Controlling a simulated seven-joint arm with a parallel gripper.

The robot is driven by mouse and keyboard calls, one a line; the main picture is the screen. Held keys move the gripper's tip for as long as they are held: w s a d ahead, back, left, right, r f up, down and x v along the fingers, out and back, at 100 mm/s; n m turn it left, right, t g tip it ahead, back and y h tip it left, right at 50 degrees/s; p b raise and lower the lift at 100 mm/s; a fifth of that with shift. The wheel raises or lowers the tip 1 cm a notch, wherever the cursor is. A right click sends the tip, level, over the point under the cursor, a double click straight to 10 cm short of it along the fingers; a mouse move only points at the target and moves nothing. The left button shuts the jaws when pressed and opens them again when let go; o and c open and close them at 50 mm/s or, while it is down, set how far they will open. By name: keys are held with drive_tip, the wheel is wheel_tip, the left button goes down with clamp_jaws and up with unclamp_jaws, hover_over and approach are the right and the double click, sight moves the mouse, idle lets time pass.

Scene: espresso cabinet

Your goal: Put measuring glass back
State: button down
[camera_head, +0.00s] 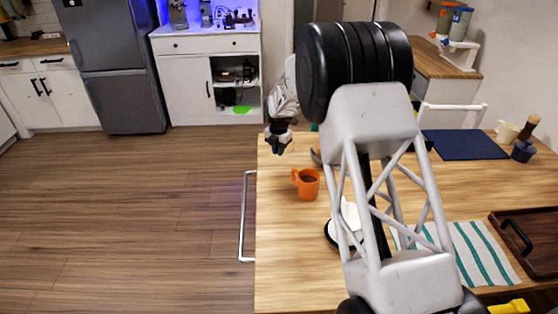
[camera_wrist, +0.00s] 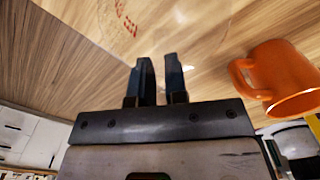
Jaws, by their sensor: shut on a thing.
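The measuring glass (camera_wrist: 128,22) is clear with red markings. It shows faintly at the top of the wrist view, just beyond my fingertips. My gripper (camera_wrist: 160,65) is shut on it; the exact contact is hard to see through the clear wall. In the head view my gripper (camera_head: 279,142) hangs by the table's far left corner, and I cannot make out the glass there. The white espresso cabinet (camera_head: 187,86) stands against the back wall. Its right compartment is open, with dark items on a shelf and a green item (camera_head: 241,109) low down.
An orange mug (camera_head: 307,187) stands on the wooden table (camera_head: 290,250), and shows right of my fingers in the wrist view (camera_wrist: 280,78). A striped cloth (camera_head: 487,250), wooden tray (camera_head: 540,222) and blue mat (camera_head: 465,145) lie right. The floor left of the table is clear.

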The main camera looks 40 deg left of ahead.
drive_tip(key=shift+f, duration=0.55)
drive_tip(key=shift+f, duration=0.1)
drive_tip(key=shift+f, duration=1.75)
drive_tip(key=shift+f, duration=0.1)
drive_tip(key=c, duration=1.1)
unclamp_jaws()
drive_tip(key=shift+c, duration=0.2)
wheel_tip(320, 180, up, 12)
drive_tip(key=shift+r, duration=0.1)
